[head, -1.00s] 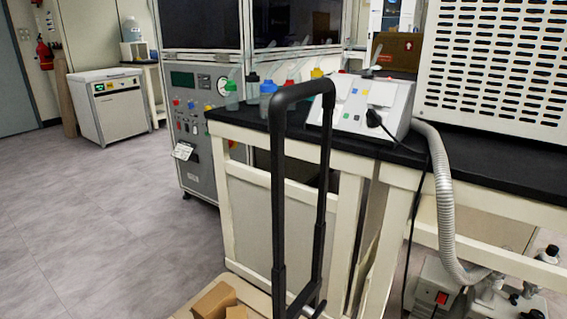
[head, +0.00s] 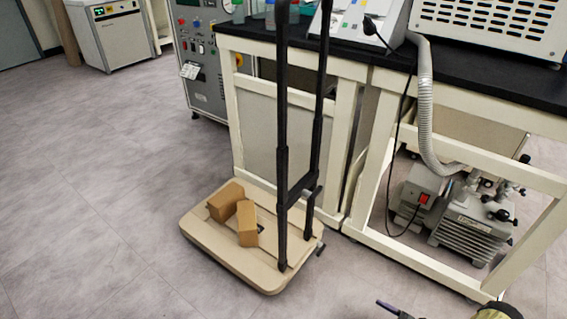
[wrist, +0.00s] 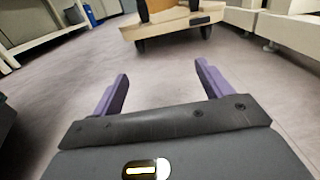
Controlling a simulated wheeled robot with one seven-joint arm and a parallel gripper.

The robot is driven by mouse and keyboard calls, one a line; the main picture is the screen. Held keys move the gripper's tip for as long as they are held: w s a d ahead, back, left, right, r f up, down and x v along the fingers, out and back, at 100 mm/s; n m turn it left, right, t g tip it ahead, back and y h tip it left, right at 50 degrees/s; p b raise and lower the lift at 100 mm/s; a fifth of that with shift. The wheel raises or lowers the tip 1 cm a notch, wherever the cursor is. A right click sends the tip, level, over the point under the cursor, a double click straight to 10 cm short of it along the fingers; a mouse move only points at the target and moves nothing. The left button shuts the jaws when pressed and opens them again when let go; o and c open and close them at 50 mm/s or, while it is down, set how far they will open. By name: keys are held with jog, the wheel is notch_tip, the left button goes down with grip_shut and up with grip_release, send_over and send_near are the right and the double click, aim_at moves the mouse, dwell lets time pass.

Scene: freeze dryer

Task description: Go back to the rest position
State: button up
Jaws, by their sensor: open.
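My gripper (wrist: 160,90) shows in the wrist view with its two purple fingers spread wide and nothing between them. Bare floor shows between and beyond the fingers. In the head view only a small part of my gripper shows at the bottom edge, right of centre, with a purple fingertip. It is apart from the cart and the benches.
A beige platform cart (head: 215,245) with a tall black handle (head: 282,150) stands on the floor, carrying brown boxes (head: 247,222). It also shows in the wrist view (wrist: 165,40). A black-topped bench (head: 480,88) stands behind, with a pump (head: 475,222) beneath. Floor at left is clear.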

jog(key=w+a+r+n+g+h+p, duration=0.1)
jog(key=a+r+n+g+h+p, duration=0.25)
jog(key=r, duration=0.65)
jog(key=w+a+r+n+g+h+p, duration=0.1)
jog(key=r+n+g+p, duration=0.2)
jog(key=r+n+g, duration=0.5)
jog(key=a+r+n+g+h+p, duration=0.2)
jog(key=r+n+p, duration=0.1)
jog(key=r, duration=1)
jog(key=s+a+r+n+t+h+p, duration=0.2)
jog(key=a+r+n+h+p, duration=0.15)
jog(key=r, duration=0.55)
jog(key=s+a+r+n+t+h+p, duration=0.2)
jog(key=a+r+n, duration=0.15)
jog(key=r, duration=0.55)
jog(key=s+a+r+n+t+h+p, duration=0.2)
jog(key=r+n+h+p, duration=0.15)
jog(key=r, duration=0.55)
notch_tip(320, 180, up, 38)
jog(key=p, duration=3.7)
jog(key=shift+w+f+y, duration=0.15)
jog(key=shift+w+y, duration=0.15)
jog(key=shift+y, duration=0.15)
